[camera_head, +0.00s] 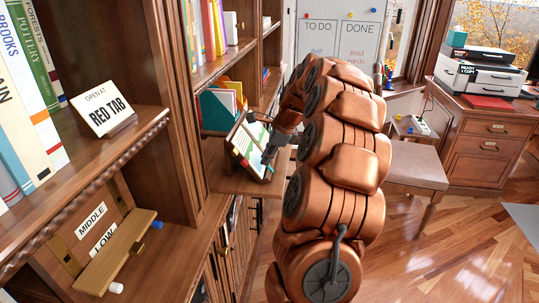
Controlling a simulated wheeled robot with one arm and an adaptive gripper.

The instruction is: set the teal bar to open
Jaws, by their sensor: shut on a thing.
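A tilted, dark-framed board (240,141) with a pale face and small coloured tabs stands on the ledge of the bookcase, in the middle of the head view. My copper-coloured arm reaches down to it from the right. My gripper (268,153) is at the board's right side, shut on a narrow bluish part there, which looks like the teal bar. The fingers and arm cover much of this part, so its exact setting cannot be read. A card (103,108) on the near shelf reads "OPEN AT RED TAB".
Teal and orange folders (218,108) stand just behind the board. A wooden bar (115,252) lies across a panel marked MIDDLE and LOW at lower left. A stool (415,168) and a desk (485,135) stand right. The wooden floor (450,250) is clear.

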